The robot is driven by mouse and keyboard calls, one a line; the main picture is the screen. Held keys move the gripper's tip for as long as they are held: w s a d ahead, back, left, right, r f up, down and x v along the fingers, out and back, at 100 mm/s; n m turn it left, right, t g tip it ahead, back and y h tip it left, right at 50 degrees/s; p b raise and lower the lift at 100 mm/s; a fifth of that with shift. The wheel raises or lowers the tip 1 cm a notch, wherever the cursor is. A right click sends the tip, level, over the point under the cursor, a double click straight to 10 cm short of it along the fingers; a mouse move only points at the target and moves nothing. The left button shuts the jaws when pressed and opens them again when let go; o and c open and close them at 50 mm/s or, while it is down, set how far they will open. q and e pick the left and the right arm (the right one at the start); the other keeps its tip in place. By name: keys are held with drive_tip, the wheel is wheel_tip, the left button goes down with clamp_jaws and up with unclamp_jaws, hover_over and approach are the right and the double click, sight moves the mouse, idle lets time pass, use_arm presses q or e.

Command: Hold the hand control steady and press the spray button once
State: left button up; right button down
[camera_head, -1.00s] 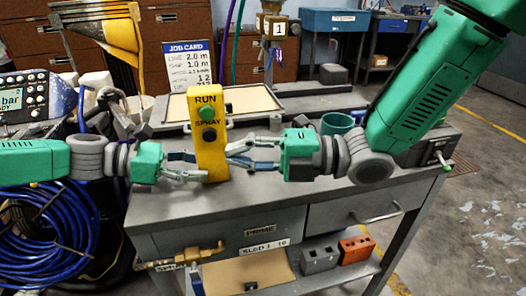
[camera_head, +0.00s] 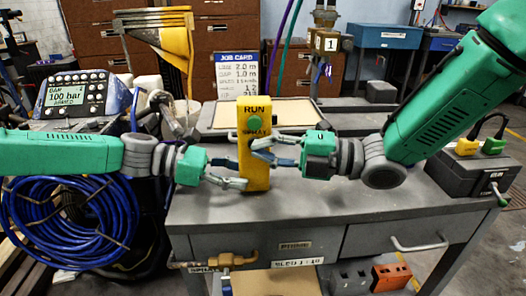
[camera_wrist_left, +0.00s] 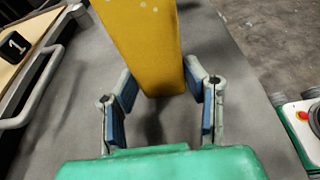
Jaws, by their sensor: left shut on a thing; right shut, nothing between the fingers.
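The hand control (camera_head: 257,179) is a yellow upright box standing on the grey bench top. It has a RUN label above a green button (camera_head: 254,123), with a SPRAY label below. The dark spray button is mostly hidden behind my right fingers. My left gripper (camera_head: 242,181) is shut on the lower part of the control. In the left wrist view, its fingers flank the yellow body (camera_wrist_left: 150,45). My right gripper (camera_head: 256,149) is shut and empty, its tips in front of the control's face around the spray button. I cannot tell whether they touch or press it.
A job card (camera_head: 237,78) stands behind the control. A control panel with a lit screen (camera_head: 66,95) and a coiled blue hose (camera_head: 70,215) are at left. A dark box with yellow and green plugs (camera_head: 467,165) sits at the bench's right end. The front bench top is clear.

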use_arm(q)
drive_tip(key=shift+s, duration=0.15)
use_arm(e)
drive_tip(key=shift+w+f, duration=0.1)
drive_tip(key=shift+w, duration=0.45)
use_arm(q)
drive_tip(key=shift+d, duration=0.1)
use_arm(e)
drive_tip(key=shift+d, duration=0.1)
drive_tip(key=shift+s, duration=0.1)
drive_tip(key=s+d, duration=0.7)
drive_tip(key=d, duration=0.2)
drive_tip(key=shift+d, duration=0.15)
